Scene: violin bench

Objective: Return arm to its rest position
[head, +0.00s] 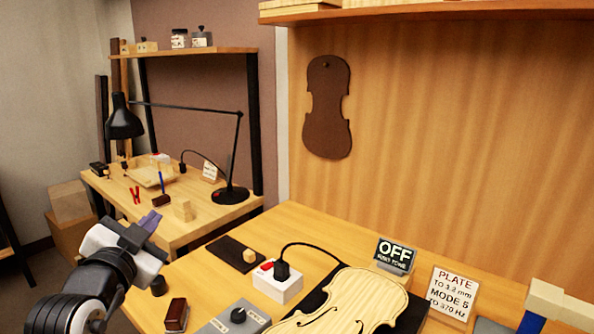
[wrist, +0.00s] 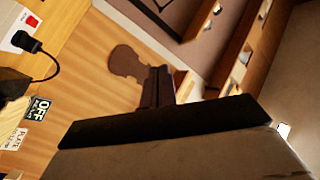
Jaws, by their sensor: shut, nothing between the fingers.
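My arm reaches up from the lower left of the head view, with my gripper (head: 150,220) raised in front of the gap between the two benches. It is shut and empty. In the wrist view its dark fingers (wrist: 160,85) show beyond the black gripper body, with nothing between them. The gripper is apart from the violin plate (head: 345,305), which lies on the near bench on a dark mat.
The near bench (head: 310,222) carries a white socket box (head: 278,283) with a black plug, a grey knob box (head: 236,318), a dark block (head: 176,314), an OFF sign (head: 395,255) and a plate card (head: 453,292). A desk lamp (head: 233,193) stands on the back bench.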

